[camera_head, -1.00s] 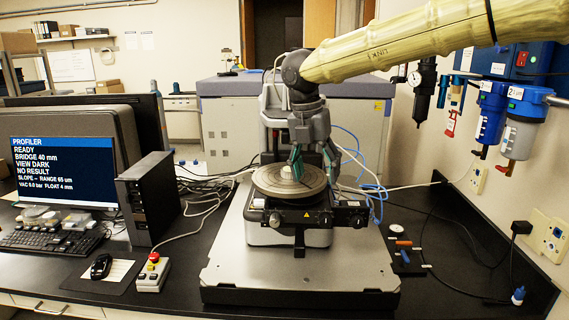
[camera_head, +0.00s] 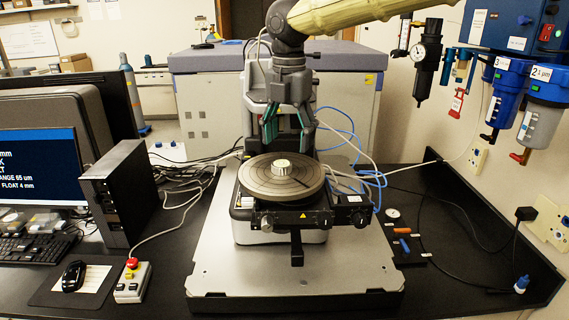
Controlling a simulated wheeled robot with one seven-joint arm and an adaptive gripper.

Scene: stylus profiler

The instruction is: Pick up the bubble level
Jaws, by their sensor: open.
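A small round puck with a pale top (camera_head: 282,168) sits near the middle of the dark round stage (camera_head: 255,187) of the profiler. A small white-faced disc (camera_head: 393,213) lies on the black bench to the right. Both are too small for me to tell surely which is the bubble level. My gripper (camera_head: 288,146) points down above the stage, its two green-edged fingers apart and nothing between them. The puck shows below the fingertips, and a gap seems to separate them from it.
The profiler's grey base plate (camera_head: 298,278) fills the bench middle. Blue tubing (camera_head: 372,178) loops right of the stage. A computer tower (camera_head: 120,195) and stop-button box (camera_head: 132,282) stand left.

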